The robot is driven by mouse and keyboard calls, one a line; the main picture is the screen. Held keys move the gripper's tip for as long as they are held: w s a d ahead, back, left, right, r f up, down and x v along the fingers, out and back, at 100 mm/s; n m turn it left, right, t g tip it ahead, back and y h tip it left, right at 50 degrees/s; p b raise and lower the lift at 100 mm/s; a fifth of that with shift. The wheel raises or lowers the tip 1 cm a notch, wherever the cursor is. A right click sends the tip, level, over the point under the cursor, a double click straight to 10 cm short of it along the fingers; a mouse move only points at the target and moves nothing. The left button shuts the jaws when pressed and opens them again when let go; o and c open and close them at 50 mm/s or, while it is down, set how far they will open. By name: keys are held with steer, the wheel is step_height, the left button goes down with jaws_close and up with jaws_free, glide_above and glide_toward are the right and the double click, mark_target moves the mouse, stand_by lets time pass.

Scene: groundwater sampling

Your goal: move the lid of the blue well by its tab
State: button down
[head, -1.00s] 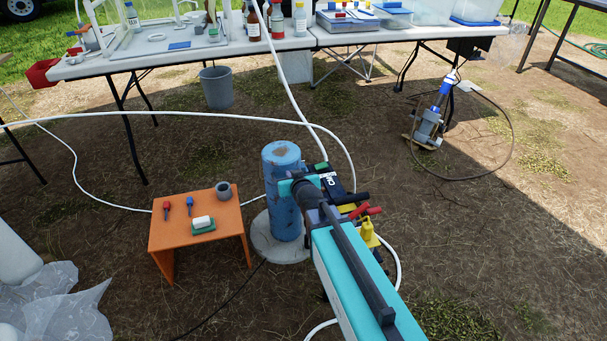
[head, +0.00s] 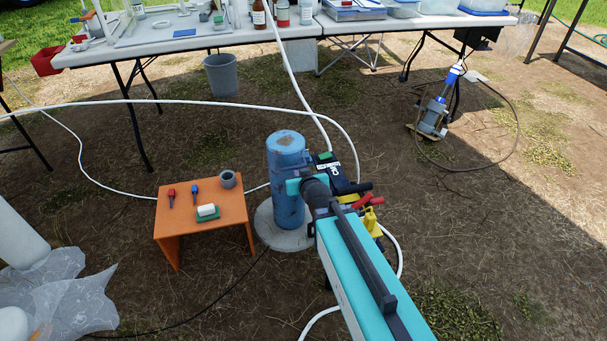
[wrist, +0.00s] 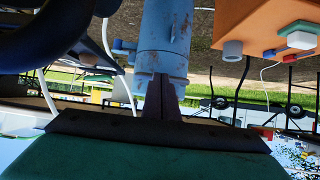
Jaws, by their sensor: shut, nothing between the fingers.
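The blue well (head: 287,185) is an upright, worn blue pipe on a round pale base. Its lid (head: 285,139), with a rusty patch, lies flat on top. I cannot make out the tab in the head view. The well also shows upside down in the wrist view (wrist: 165,35), its lid end toward my fingers. My gripper (wrist: 161,98) is shut and empty, its dark fingers close to the lid end; I cannot tell whether they touch.
An orange stool (head: 180,218) with small tools, a grey cup (head: 228,180) and a white-and-green block stands left of the well. A white hose (head: 350,150) arches behind it. Red and yellow parts (head: 366,215) lie beside my arm. A long table (head: 200,48) stands behind.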

steer(key=s+r+p, duration=0.1)
steer(key=r+p, duration=0.1)
steer(key=p, duration=0.1)
steer(key=shift+s, duration=0.25)
steer(key=p+v, duration=0.2)
steer(key=p, duration=0.5)
steer(key=shift+s+r, duration=0.15)
steer(key=shift+r, duration=0.1)
steer(key=s+r+p, duration=0.1)
steer(key=p, duration=0.4)
steer(key=shift+d, duration=0.35)
steer(key=p, duration=0.2)
steer(key=shift+s+r+t+p, duration=0.3)
steer(key=shift+s, duration=0.05)
steer(key=p+v, duration=0.3)
steer(key=shift+a+r, duration=0.1)
steer(key=shift+r, duration=0.05)
steer(key=shift+s, duration=0.1)
stand_by(0.4)
